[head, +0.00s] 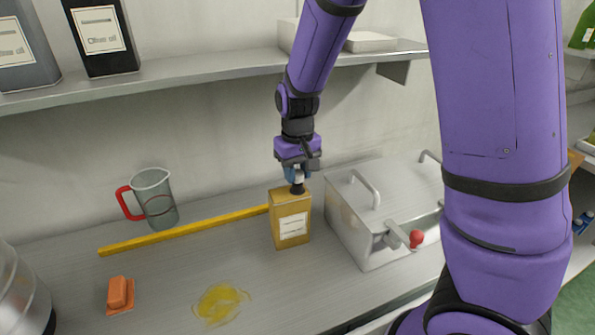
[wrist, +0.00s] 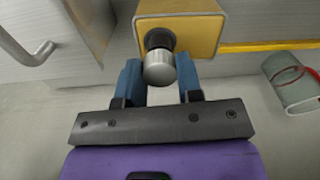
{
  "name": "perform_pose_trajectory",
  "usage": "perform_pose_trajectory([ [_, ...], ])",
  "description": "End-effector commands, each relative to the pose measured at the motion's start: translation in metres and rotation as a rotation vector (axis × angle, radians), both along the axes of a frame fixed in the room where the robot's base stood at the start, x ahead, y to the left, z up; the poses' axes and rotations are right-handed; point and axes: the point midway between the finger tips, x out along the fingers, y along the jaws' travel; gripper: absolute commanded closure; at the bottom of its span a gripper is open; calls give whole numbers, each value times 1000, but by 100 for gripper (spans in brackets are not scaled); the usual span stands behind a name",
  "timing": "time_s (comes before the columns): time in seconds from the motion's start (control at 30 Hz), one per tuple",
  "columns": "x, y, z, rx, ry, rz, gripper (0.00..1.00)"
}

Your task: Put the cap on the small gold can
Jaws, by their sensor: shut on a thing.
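The small gold can (head: 290,218) stands upright on the metal bench, with a white label on its front and a black neck (head: 297,189) on top. My gripper (head: 297,177) is right above the can, pointing down, shut on a silver cap (wrist: 159,68). In the wrist view the cap sits between the two blue fingers, in line with the black neck (wrist: 159,39) of the gold can (wrist: 205,30). The cap is at the neck or just over it; I cannot tell whether it is seated.
A metal box with handles and a red knob (head: 417,238) stands close right of the can. A yellow bar (head: 180,236) lies to the left. A shelf (head: 180,72) runs above.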

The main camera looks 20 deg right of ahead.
Motion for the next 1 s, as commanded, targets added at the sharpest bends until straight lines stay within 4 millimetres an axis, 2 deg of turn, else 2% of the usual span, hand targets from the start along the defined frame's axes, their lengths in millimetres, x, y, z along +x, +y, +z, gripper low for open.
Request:
perform_pose_trajectory([
  [1.0, 0, 0, -7, 0, 0, 0, 84],
])
